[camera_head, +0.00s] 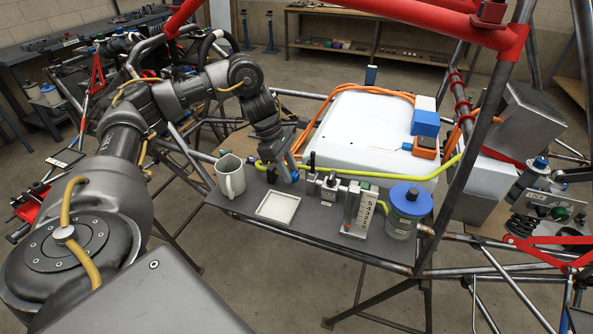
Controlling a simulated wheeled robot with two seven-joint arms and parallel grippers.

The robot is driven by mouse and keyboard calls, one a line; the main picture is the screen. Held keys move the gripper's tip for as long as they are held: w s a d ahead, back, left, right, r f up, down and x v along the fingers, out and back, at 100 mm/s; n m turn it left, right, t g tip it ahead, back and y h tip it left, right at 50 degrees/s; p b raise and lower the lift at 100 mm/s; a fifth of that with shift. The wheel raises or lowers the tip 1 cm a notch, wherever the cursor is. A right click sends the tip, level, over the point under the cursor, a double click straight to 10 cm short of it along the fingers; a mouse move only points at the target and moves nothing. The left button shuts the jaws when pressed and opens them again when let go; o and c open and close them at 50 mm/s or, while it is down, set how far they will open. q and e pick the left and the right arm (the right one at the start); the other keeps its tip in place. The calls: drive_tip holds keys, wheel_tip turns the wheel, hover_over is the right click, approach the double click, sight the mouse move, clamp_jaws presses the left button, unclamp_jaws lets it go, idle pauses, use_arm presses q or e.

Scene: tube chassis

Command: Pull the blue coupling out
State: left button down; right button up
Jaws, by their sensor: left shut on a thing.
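My left gripper (287,168) reaches down to the back edge of the small grey shelf and is shut on a small blue piece (294,176), which looks like the blue coupling. The fingers hide most of it. It sits by the yellow hose (375,176) and just left of a metal fitting block (328,188). I cannot tell whether it is still seated in a fitting. My right gripper is not in view.
The shelf (320,233) holds a white mug (231,176), a shallow white tray (277,208), a flow gauge (361,212) and a blue-lidded jar (407,211). A white case (365,125) with orange cables (318,118) lies behind. Chassis tubes (470,130) surround the shelf.

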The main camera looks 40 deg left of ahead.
use_arm(q)
drive_tip(key=shift+s+a, duration=0.15)
drive_tip(key=shift+a, duration=0.2)
drive_tip(key=c, duration=1.4)
unclamp_jaws()
drive_tip(key=shift+c, duration=0.2)
drive_tip(key=shift+o, duration=1.2)
drive_tip(key=shift+s+a, duration=0.1)
drive_tip(key=shift+r, duration=0.3)
drive_tip(key=p+v, duration=0.4)
drive_tip(key=v, duration=0.5)
drive_tip(key=shift+a+r, duration=0.1)
drive_tip(key=shift+r, duration=0.15)
drive_tip(key=shift+s+a+r, duration=0.15)
drive_tip(key=shift+a+r, duration=0.1)
drive_tip(key=shift+r, duration=0.05)
